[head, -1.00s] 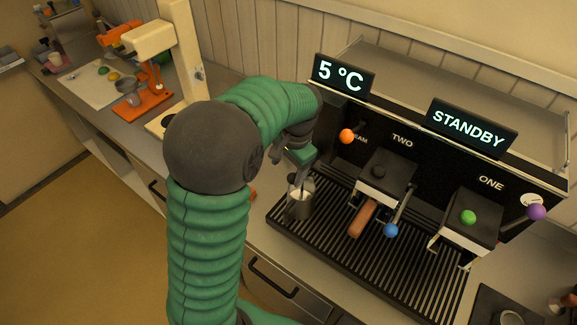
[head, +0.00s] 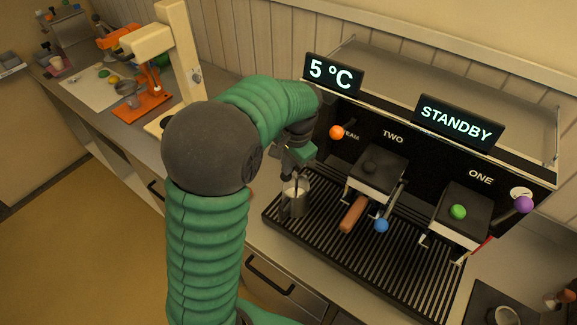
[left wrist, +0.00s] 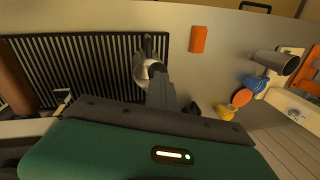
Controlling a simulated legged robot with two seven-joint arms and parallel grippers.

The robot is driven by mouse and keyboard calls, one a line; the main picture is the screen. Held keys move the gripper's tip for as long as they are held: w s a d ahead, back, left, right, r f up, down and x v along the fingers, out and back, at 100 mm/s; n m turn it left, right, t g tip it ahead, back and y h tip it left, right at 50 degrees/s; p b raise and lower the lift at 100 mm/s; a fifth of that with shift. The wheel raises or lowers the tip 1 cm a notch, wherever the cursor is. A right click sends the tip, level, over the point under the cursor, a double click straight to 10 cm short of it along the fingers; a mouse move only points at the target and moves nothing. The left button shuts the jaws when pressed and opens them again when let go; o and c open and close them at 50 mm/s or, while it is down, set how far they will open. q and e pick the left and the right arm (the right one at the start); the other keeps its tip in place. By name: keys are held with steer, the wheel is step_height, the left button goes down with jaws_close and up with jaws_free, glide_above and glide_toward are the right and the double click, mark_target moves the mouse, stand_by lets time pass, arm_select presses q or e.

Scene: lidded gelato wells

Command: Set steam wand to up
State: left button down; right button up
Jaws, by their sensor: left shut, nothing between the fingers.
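The espresso machine (head: 440,180) stands on the counter, with an orange knob (head: 336,132) beside a partly hidden label ending in "EAM". My left gripper (head: 291,178) is shut and empty, pointing down just above a metal pitcher (head: 294,203) on the drip tray. In the left wrist view, my shut fingers (left wrist: 158,75) reach over the pitcher (left wrist: 140,72), which holds something white. I cannot make out the steam wand separately; my gripper and forearm cover the area beneath the knob. My right gripper is in neither view.
The ribbed drip tray (head: 400,268) extends right, below two group heads with a brown handle (head: 352,213) and blue (head: 381,225), green (head: 458,212) and purple (head: 523,204) knobs. An orange block (left wrist: 198,39) lies on the counter near the pitcher.

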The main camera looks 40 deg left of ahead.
arm_select(q)
steer(key=c, duration=2.2)
jaws_free()
steer(key=shift+s+d+f, duration=0.15)
steer(key=shift+s+f, duration=0.15)
steer(key=shift+f, duration=0.1)
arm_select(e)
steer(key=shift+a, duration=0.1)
arm_select(q)
steer(key=c, duration=1.5)
jaws_free()
steer(key=o, duration=0.4)
steer(key=shift+s+a+f, duration=0.1)
steer(key=shift+a, duration=0.15)
steer(key=shift+o, duration=0.2)
steer(key=shift+w+d, duration=0.15)
steer(key=shift+w, duration=0.3)
steer(key=shift+r, duration=0.25)
steer(key=b+v, duration=0.1)
steer(key=v, duration=1.5)
steer(key=shift+r, duration=0.25)
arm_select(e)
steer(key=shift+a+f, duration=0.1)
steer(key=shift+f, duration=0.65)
arm_select(q)
steer(key=shift+w, duration=0.1)
